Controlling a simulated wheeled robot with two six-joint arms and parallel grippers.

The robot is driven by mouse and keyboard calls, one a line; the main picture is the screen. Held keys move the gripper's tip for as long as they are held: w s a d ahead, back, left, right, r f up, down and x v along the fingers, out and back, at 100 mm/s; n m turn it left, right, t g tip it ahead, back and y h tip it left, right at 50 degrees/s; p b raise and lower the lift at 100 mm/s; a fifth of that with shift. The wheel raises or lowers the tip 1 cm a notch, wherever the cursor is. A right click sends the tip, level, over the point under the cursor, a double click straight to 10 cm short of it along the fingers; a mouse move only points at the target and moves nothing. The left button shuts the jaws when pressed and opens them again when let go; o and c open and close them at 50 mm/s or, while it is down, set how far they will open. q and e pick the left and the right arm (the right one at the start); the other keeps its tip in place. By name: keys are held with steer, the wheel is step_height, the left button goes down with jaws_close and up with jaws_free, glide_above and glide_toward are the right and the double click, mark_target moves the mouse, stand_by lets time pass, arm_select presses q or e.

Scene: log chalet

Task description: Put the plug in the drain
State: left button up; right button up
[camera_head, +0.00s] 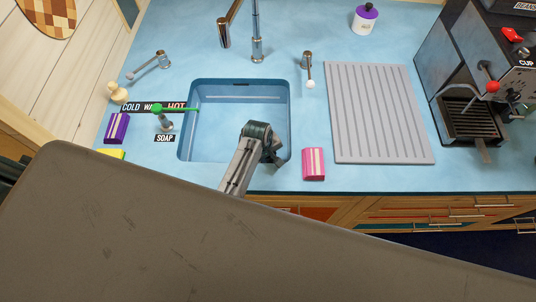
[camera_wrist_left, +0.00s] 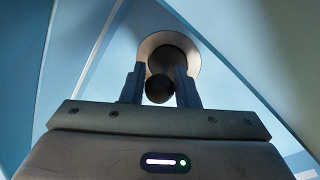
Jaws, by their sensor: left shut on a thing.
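The blue sink basin (camera_head: 215,125) is set in the light blue counter. My left gripper (camera_head: 264,143) reaches into the right side of the basin. In the left wrist view its two fingers (camera_wrist_left: 159,87) are closed on the dark round knob of the plug (camera_wrist_left: 159,91). Behind the knob is the drain's silver ring (camera_wrist_left: 168,38) with a dark middle. I cannot tell whether the plug sits in the drain or is held above it. In the head view the plug and drain cannot be made out behind the gripper. My right gripper is not in view.
A faucet (camera_head: 257,45) stands behind the basin. Tap handles (camera_head: 163,59) and (camera_head: 309,70) flank it. A green-topped soap dispenser (camera_head: 166,121) is at left, a pink sponge (camera_head: 313,164) at front right. A ribbed drainboard (camera_head: 375,115) and coffee machine (camera_head: 475,80) stand right.

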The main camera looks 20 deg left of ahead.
arm_select(q)
steer(key=o, duration=1)
steer(key=r, duration=0.4)
steer(key=s+a+r+b, duration=0.1)
steer(key=r, duration=0.3)
steer(key=r+b, duration=0.1)
steer(key=r, duration=0.3)
steer(key=shift+s+a, duration=0.2)
steer(key=shift+s, duration=0.2)
steer(key=shift+a, duration=0.1)
